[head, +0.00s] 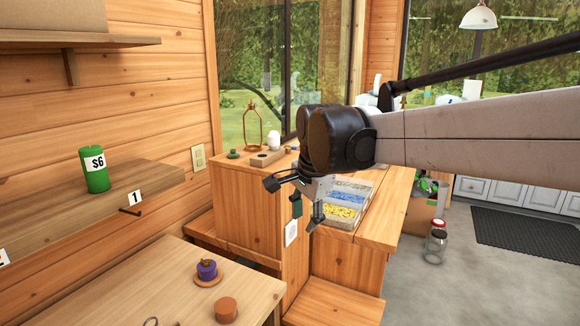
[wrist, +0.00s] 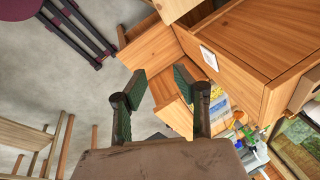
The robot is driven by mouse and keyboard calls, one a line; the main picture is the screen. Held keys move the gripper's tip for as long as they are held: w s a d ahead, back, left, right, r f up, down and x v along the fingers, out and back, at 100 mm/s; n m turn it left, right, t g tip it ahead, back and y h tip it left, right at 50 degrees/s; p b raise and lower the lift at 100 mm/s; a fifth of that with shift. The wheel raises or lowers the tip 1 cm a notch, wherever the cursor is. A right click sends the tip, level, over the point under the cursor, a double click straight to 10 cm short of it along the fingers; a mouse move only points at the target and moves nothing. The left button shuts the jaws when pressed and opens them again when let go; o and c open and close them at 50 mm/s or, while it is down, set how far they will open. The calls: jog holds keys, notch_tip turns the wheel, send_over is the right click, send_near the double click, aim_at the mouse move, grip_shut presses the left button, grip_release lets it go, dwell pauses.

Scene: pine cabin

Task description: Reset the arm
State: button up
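My arm reaches in from the right in the head view, with its black wrist joint in front of the wooden cabinet (head: 245,205). My gripper (head: 296,205) hangs below the wrist joint in front of the cabinet and the sorting tray. In the wrist view my gripper (wrist: 160,84) shows two green-padded fingers spread apart with nothing between them. The gripper is open and empty. It appears to touch nothing, though its exact distance to the cabinet is hard to tell.
A green candle (head: 94,170) marked $6 stands on the wall shelf (head: 90,208). A purple item (head: 207,268) and a brown cylinder (head: 227,310) are on the near table (head: 150,290). A tray of yellow and blue pieces (head: 345,212) lies behind my gripper. Jars (head: 436,245) stand on the floor.

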jog(key=s+d+f+n+t, duration=0.1)
jog(key=s+d+f+n, duration=0.2)
jog(key=s+d, duration=0.2)
jog(key=s+d+f+n+t, duration=0.1)
jog(key=s+d+f+n, duration=0.1)
jog(key=s+d, duration=0.4)
jog(key=s+d+f+n+t+h, duration=0.1)
jog(key=s+d+f+n, duration=0.2)
jog(key=s, duration=1)
jog(key=d+n, duration=0.2)
jog(key=shift+s+d+f+t, duration=0.3)
